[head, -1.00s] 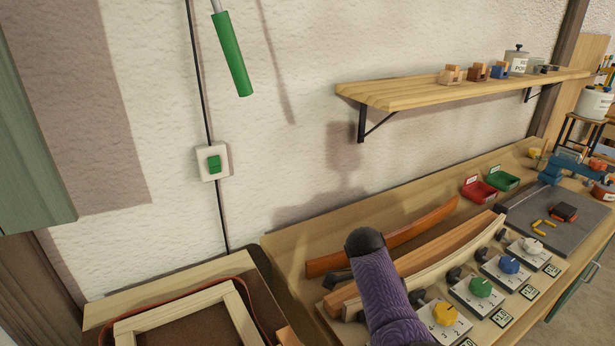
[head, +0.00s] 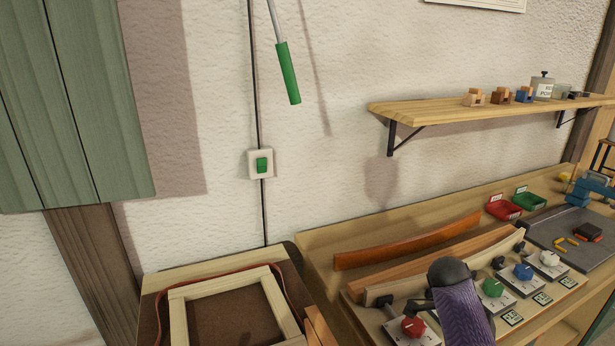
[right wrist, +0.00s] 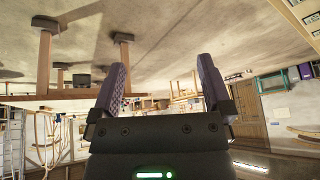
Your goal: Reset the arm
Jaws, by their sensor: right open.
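My right gripper (right wrist: 160,66) shows in the right wrist view with its two purple-faced fingers spread wide and nothing between them. That view is upside down and looks out over the room, so the gripper is apart from the workbench things. Neither gripper shows in the head view. A purple-sleeved link of mine with a black rounded end rises at the bottom, hiding part of the knob row. My left gripper is out of both views.
A bench (head: 335,232) holds a bent orange lath (head: 408,243), knobs including a red one (head: 413,327), and red (head: 503,207) and green (head: 528,199) bins. A shelf (head: 440,112), wall switch (head: 262,164) and hanging green handle (head: 288,72) are on the wall. A wooden frame (head: 178,318) lies lower left.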

